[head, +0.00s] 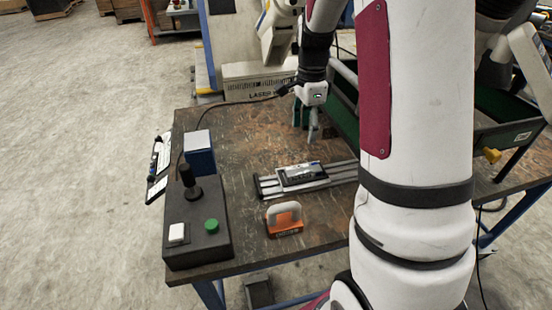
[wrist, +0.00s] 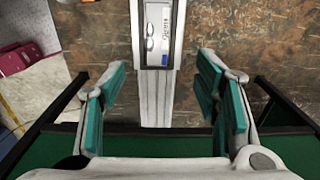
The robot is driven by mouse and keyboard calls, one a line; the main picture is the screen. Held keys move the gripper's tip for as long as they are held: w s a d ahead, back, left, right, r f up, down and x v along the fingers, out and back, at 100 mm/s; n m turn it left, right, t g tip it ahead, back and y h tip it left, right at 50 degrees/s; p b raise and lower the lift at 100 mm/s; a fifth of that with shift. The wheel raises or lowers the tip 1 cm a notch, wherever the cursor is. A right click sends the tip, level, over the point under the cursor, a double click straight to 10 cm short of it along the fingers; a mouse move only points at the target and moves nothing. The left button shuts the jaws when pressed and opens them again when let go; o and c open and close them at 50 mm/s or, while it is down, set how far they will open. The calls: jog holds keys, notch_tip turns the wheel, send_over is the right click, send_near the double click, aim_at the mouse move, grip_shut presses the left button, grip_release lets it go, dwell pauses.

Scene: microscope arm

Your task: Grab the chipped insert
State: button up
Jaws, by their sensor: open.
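I cannot make out the chipped insert for certain in either view. A dark, shiny plate (head: 303,175) with pale marks lies on a grey metal rail fixture (head: 340,172) on the bench. In the wrist view a small tray with two pale oval shapes and a printed label (wrist: 158,32) sits at the top of the grey rail (wrist: 156,100); the shapes are too small to identify. My gripper (head: 307,126) points down over the bench, behind the fixture. In the wrist view its teal-padded fingers (wrist: 163,78) are wide apart, with the rail showing between them and nothing held.
A black control box (head: 198,238) with joystick stands at the front left, a blue box (head: 199,158) behind it. An orange block with a pale handle (head: 284,228) stands before the fixture. A green bin (head: 500,106) is at right. The worn bench top (head: 240,125) is clear behind the fixture.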

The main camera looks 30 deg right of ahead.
send_over(303, 169)
jog(key=f, duration=0.8)
jog(key=shift+w+f, duration=0.25)
jog(key=shift+w, duration=0.1)
jog(key=shift+s+f+p, duration=0.15)
jog(key=shift+s+f, duration=0.05)
jog(key=shift+f, duration=1.25)
jog(key=shift+s+f+p, duration=0.15)
jog(key=shift+s+f, duration=0.05)
jog(key=shift+f, duration=1.2)
grip_shut()
